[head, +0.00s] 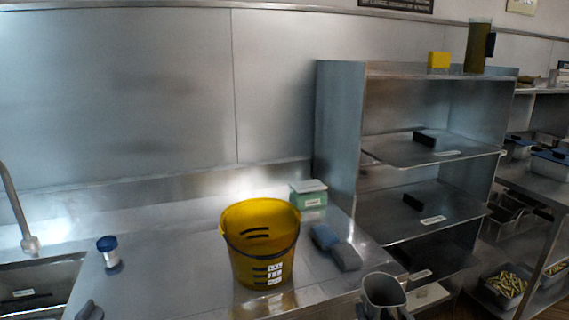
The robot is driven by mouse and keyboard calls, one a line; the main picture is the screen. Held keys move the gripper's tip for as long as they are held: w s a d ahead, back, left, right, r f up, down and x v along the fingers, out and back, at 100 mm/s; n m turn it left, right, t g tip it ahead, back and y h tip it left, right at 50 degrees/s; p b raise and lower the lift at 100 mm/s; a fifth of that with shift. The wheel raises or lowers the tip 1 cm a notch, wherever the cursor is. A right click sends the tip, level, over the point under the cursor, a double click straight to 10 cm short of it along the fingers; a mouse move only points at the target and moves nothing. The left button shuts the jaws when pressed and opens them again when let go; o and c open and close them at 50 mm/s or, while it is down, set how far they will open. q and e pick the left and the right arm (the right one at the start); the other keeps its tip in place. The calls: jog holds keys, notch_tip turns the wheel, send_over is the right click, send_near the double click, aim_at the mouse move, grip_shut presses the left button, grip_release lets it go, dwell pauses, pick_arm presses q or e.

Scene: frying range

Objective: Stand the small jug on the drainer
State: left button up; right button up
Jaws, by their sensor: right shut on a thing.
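A small grey jug (383,288) is at the bottom edge, right of centre, with its open mouth facing up. My right gripper (384,313) is shut on it from below; the fingers are mostly hidden by the jug and the frame edge. The jug is in front of the counter's right end. The drainer appears to be the bare steel surface (160,285) between the sink and the yellow bucket; its borders are hard to make out.
A blue-capped pot (109,252) stands near the sink (45,275). A steel shelf unit (338,135) rises at right.

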jog(key=shift+s+d+f+h, duration=0.25)
jog(key=shift+s+f+h, duration=0.05)
jog(key=shift+f, duration=0.1)
